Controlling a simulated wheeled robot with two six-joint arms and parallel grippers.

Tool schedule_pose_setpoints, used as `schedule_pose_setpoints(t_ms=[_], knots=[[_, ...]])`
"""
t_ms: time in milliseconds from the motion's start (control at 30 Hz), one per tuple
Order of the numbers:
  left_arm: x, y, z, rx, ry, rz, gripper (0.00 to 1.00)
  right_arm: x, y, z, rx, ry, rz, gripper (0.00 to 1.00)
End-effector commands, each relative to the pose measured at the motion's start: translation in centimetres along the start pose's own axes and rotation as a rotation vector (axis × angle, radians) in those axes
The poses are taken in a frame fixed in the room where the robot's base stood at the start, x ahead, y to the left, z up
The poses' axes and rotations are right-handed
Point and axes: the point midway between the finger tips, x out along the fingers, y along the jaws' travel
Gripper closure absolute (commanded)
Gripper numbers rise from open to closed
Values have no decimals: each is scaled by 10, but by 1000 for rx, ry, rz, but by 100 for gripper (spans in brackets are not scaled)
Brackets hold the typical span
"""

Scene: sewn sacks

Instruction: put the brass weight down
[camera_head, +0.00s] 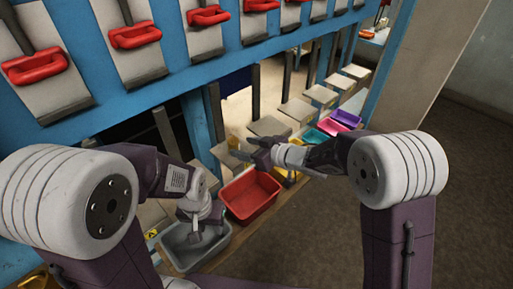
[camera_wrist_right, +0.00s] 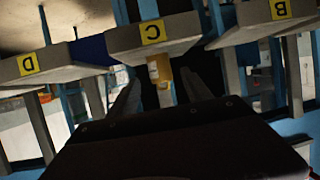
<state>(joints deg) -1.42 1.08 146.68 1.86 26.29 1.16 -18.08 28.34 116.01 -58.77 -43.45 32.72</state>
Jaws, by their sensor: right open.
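I cannot make out the brass weight for certain in either view. My right gripper (camera_head: 250,148) is open in front of the row of grey ledges, beyond the red bin (camera_head: 251,194). In the right wrist view its two fingers stand apart (camera_wrist_right: 160,95), with nothing visibly clamped. A small yellow-brown and white object (camera_wrist_right: 160,72) shows between them in that view, partly hidden; I cannot tell what it is. My left gripper (camera_head: 207,226) points down into the grey bin (camera_head: 182,262); whether its fingers hold anything is too small to tell.
Teal (camera_head: 315,137), pink (camera_head: 331,127) and purple (camera_head: 346,118) bins line the right end of the shelf. Grey ledges with yellow letter labels, such as C (camera_wrist_right: 152,33), run along the blue frame. Red-handled clamps (camera_head: 136,36) hang above. Open floor lies at the right.

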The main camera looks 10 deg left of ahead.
Motion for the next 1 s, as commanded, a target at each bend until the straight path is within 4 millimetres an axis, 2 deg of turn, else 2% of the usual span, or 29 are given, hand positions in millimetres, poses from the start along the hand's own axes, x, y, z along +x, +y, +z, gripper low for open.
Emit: schedule_pose_setpoints(t_ms=[33,100,300,700,767,867,900,933,1000], knots=[[-4,0,0,0,0,0,64,-14,1,-2,0,0,4,42],[-6,0,-1,0,0,0,64,-30,1,-2,0,0,3,42],[-10,0,-1,0,0,0,64,-58,0,-1,0,0,1,42],[-10,0,-1,0,0,0,64,-63,0,0,-1,-1,1,42],[-10,0,-1,0,0,0,64,-66,9,4,7,-16,39,42],[-10,0,-1,0,0,0,64,-94,56,35,76,-137,266,42],[-10,0,-1,0,0,0,64,-118,77,60,134,-226,388,42],[-10,0,-1,0,0,0,64,-139,87,82,189,-306,473,42],[-10,0,-1,0,0,0,64,-191,90,134,343,-499,619,42]])
